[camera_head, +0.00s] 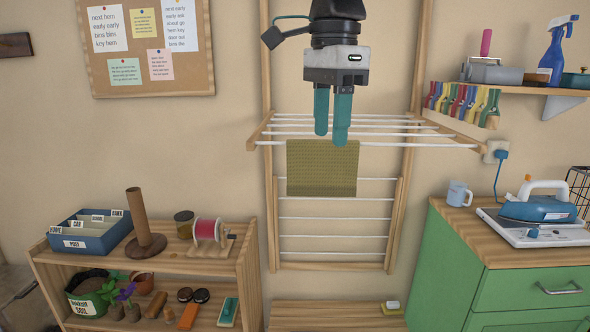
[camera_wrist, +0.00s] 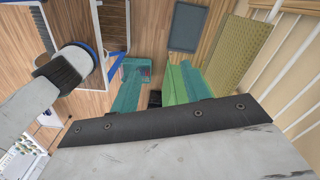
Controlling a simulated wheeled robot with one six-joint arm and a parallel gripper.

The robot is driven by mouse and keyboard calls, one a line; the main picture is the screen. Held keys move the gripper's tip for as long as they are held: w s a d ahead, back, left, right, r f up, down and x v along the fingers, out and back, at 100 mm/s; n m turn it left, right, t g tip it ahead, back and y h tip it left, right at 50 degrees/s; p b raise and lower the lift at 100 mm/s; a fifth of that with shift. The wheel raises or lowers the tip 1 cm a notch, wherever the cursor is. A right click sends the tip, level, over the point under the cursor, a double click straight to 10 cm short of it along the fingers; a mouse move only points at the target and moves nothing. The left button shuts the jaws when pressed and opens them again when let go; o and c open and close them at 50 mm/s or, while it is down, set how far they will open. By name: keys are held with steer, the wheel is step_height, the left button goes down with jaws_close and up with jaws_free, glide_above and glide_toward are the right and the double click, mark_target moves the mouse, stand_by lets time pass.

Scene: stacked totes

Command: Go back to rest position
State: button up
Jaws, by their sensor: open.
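My gripper (camera_head: 331,130) hangs from the top centre of the head view with its two teal fingers pointing down. The fingers are a little apart and nothing shows between them. In the wrist view the gripper (camera_wrist: 157,82) has its fingers clearly spread. An olive-green cloth (camera_head: 322,168) hangs over the front rod of the wooden drying rack (camera_head: 432,142). The fingertips overlap the cloth's top edge in the head view; contact cannot be told there. In the wrist view the cloth (camera_wrist: 238,50) lies to the right, apart from the fingers.
A wall shelf (camera_head: 540,91) with a spray bottle stands to the right. Below it, a green cabinet (camera_head: 520,290) carries a mug (camera_head: 459,194) and an iron (camera_head: 538,207). A low wooden shelf (camera_head: 248,250) with a blue sorting box (camera_head: 90,236) stands left.

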steer(key=s+d+f+n+t, duration=0.1)
steer(key=s+d+f+n, duration=1.3)
steer(key=s+d+f, duration=0.6)
steer(key=shift+d+f, duration=0.7)
steer(key=shift+f, duration=0.25)
